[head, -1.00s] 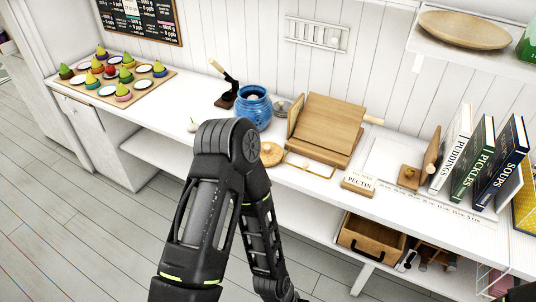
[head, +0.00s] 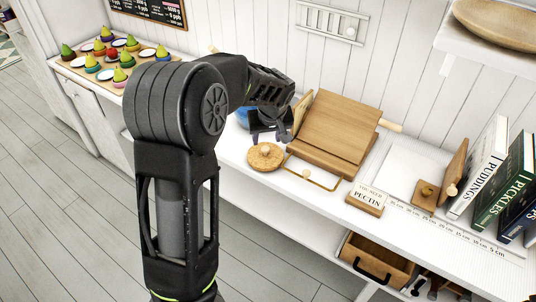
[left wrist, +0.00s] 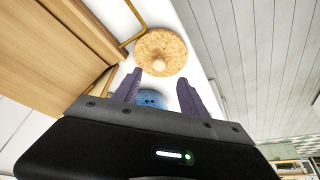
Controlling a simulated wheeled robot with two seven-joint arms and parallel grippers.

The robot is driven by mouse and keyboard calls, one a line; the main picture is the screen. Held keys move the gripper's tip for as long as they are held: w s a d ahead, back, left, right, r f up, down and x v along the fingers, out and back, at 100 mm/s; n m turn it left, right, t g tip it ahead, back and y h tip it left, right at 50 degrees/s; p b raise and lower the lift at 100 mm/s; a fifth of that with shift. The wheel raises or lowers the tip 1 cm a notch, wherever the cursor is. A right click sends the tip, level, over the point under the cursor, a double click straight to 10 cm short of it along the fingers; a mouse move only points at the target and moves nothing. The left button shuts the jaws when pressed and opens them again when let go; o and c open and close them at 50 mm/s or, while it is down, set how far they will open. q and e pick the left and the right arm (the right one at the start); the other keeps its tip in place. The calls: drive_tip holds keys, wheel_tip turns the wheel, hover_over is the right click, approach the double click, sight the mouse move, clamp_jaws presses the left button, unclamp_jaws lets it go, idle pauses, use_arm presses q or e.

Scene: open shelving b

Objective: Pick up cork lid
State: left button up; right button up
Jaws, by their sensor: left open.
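The cork lid (head: 265,157) is a round, tan disc with a pale knob on top. It lies on the white counter, left of the wooden book stand. In the left wrist view the cork lid (left wrist: 161,50) is just beyond the fingertips, with nothing gripped. My left gripper (head: 272,135) is open and hangs behind the lid in the head view, near the blue jar (head: 242,117). The jar is mostly hidden by my arm. In the left wrist view the blue jar (left wrist: 152,98) shows between the dark fingers of my left gripper (left wrist: 159,84).
The wooden stand (head: 338,130) with a brass rail stands close right of the lid. A pectin sign (head: 367,198), a small wooden block and several books are farther right. An open drawer (head: 376,262) is below.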

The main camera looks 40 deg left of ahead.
sight(266, 148)
use_arm(q)
drive_tip(key=shift+x, duration=1.5)
drive_tip(key=shift+d, duration=0.1)
drive_tip(key=shift+w, duration=0.1)
drive_tip(key=p+x, duration=0.1)
drive_tip(key=x, duration=0.4)
drive_tip(key=shift+p, duration=0.4)
clamp_jaws()
